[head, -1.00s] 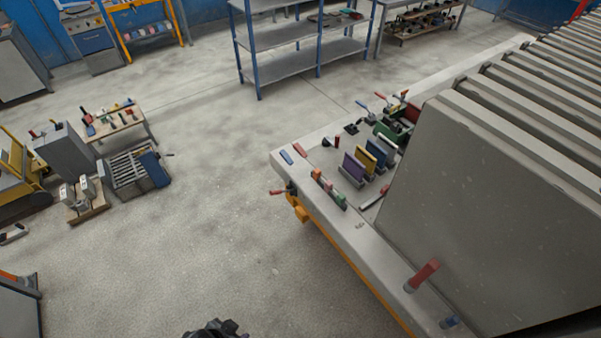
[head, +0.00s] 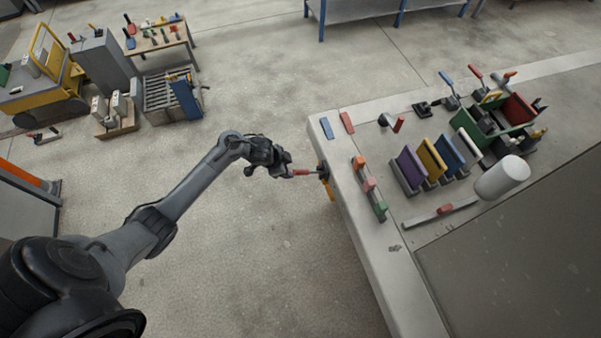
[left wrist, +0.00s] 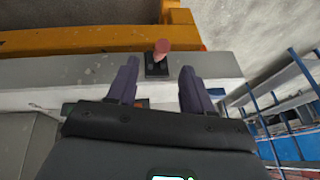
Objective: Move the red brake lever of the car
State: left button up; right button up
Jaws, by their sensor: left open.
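The red lever (head: 301,173) sticks out to the left from a dark and orange bracket (head: 323,172) on the side of the pale bench-like body. In the left wrist view its red end (left wrist: 162,46) shows in front of a black mount (left wrist: 156,66) on a grey side face. My left gripper (head: 286,171) is close to the lever's outer end in the head view. In the left wrist view its two dark fingers (left wrist: 160,72) are apart, with the red end ahead between them. I cannot tell if they touch it. My right gripper is not in view.
The pale top (head: 385,270) carries coloured panels (head: 432,160), small blocks (head: 368,184), a white cylinder (head: 503,178) and a green crate (head: 497,125). An orange beam (left wrist: 80,42) runs beside the lever mount. The floor (head: 260,270) around my left arm is clear.

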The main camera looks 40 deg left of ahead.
aim_at(295, 171)
pick_arm(q)
jog(key=b+x, duration=0.1)
jog(key=x, duration=0.2)
jog(key=b+x, duration=0.1)
jog(key=x, duration=0.2)
jog(key=b+x, duration=0.1)
jog(key=x, duration=0.3)
jog(key=shift+w, duration=0.3)
jog(key=shift+c, duration=0.5)
grip_shut()
